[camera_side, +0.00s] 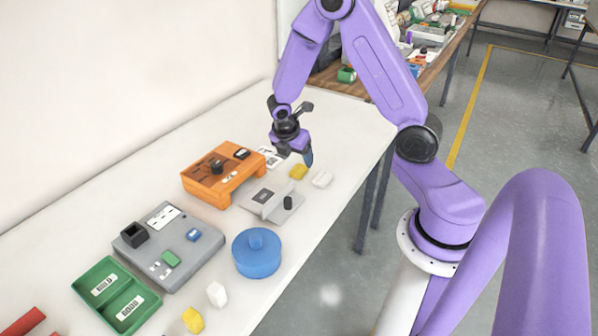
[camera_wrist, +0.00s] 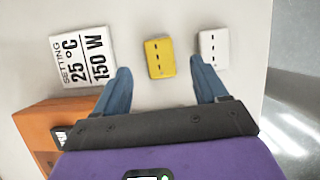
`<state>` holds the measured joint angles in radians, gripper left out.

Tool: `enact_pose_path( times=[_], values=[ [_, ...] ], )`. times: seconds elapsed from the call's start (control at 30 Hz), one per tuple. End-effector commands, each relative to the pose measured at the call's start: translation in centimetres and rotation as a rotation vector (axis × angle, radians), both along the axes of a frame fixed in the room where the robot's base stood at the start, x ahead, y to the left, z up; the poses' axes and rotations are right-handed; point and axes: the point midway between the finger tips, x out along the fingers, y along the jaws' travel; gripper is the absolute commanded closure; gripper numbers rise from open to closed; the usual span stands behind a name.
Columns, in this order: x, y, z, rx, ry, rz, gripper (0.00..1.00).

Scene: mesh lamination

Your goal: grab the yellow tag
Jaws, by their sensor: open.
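The yellow tag (camera_wrist: 160,58) lies flat on the white table in the wrist view, with a column of small dark marks on it. It also shows in the side view (camera_side: 298,172), just below my gripper (camera_side: 296,160). The gap in height between fingers and tag is hard to tell.
A white tag (camera_wrist: 214,49) lies right of the yellow one, close to the right finger. A printed setting card (camera_wrist: 82,56) lies to the left. An orange stand (camera_side: 222,178), a grey bracket (camera_side: 270,203) and a blue round container (camera_side: 256,256) stand nearby.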

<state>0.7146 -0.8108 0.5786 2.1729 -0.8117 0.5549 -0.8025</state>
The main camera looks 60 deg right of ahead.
Motion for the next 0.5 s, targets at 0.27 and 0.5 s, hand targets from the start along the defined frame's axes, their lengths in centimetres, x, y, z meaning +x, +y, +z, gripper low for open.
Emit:
enact_pose_path(
  times=[0.27,0.5],
  values=[
    [0.0,-0.5,-3.4,-0.001,0.005,-0.002,0.28],
    [0.1,-0.9,-4.4,0.0,0.001,0.0,0.28]
  ],
)
